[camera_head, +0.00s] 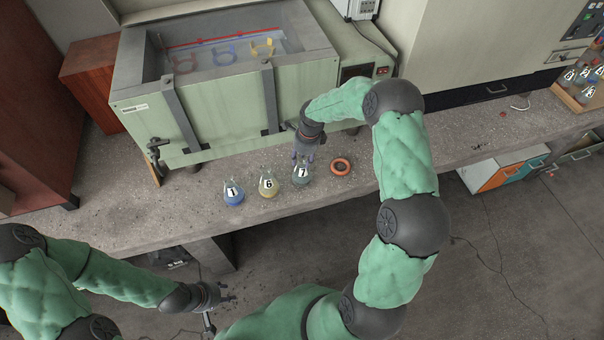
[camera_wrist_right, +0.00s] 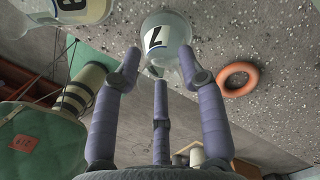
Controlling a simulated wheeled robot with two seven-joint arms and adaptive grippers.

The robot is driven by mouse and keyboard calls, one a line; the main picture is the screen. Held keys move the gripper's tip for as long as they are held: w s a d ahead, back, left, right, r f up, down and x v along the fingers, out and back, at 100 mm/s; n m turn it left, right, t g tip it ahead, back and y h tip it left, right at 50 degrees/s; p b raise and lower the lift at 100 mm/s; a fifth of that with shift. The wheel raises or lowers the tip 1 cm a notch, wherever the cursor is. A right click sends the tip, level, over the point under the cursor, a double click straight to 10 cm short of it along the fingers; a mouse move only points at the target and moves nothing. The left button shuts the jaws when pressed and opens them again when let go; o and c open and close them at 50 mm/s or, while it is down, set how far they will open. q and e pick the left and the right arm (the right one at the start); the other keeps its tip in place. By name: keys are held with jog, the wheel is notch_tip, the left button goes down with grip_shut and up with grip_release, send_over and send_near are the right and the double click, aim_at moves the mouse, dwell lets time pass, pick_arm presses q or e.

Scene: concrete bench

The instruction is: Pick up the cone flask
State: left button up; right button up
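Three cone flasks stand in a row on the concrete bench: a blue one (camera_head: 233,194), a yellow one labelled 6 (camera_head: 268,186) and a greenish one labelled 7 (camera_head: 302,175). My right gripper (camera_head: 302,158) points down over the flask labelled 7. In the right wrist view, that flask (camera_wrist_right: 172,28) lies at the fingertips of my right gripper (camera_wrist_right: 160,68). The fingers are spread, with the flask's narrow end towards them; firm contact cannot be seen. My left gripper (camera_head: 220,308) hangs in front of the bench, fingers apart and empty.
An orange ring (camera_head: 340,167) lies just right of the flask labelled 7; the yellow flask (camera_wrist_right: 84,8) is close on its other side. A green water bath (camera_head: 225,140) stands behind the row. A rack of flasks (camera_head: 580,85) sits far right. The bench right of the ring is mostly clear.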

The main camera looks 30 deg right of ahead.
grip_shut()
jog(key=shift+r, duration=0.15)
